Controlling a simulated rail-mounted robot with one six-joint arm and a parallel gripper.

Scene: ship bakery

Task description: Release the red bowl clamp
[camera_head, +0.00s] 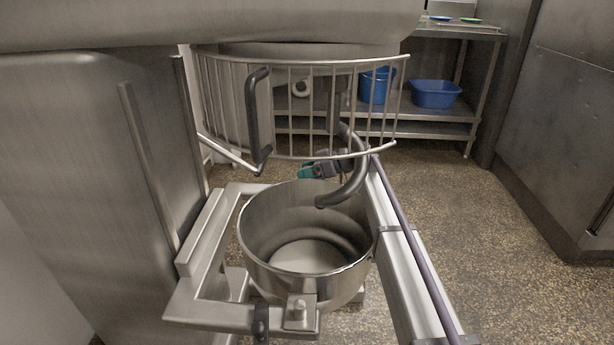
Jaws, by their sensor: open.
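The steel mixing bowl (350,278) sits upright and empty in its metal cradle (190,306) under the mixer. I see no red clamp. A dark lever (261,322) hangs at the cradle's near edge, beside a short steel pin (299,308) on a block. Whether the lever is the clamp, I cannot tell. My gripper (304,172), small and teal-ended, appears behind the bowl's far rim, below the wire guard. Its jaws are open; the bowl and hook partly cover the view around it. It is well apart from the near lever.
The grey dough hook (352,185) curves down over the bowl's right side. The wire guard (322,68), with a dark handle (256,115), arches above. The mixer column (110,180) blocks the left. A shelf with a blue bucket (374,86) and blue tub (436,94) stands behind; right floor is clear.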

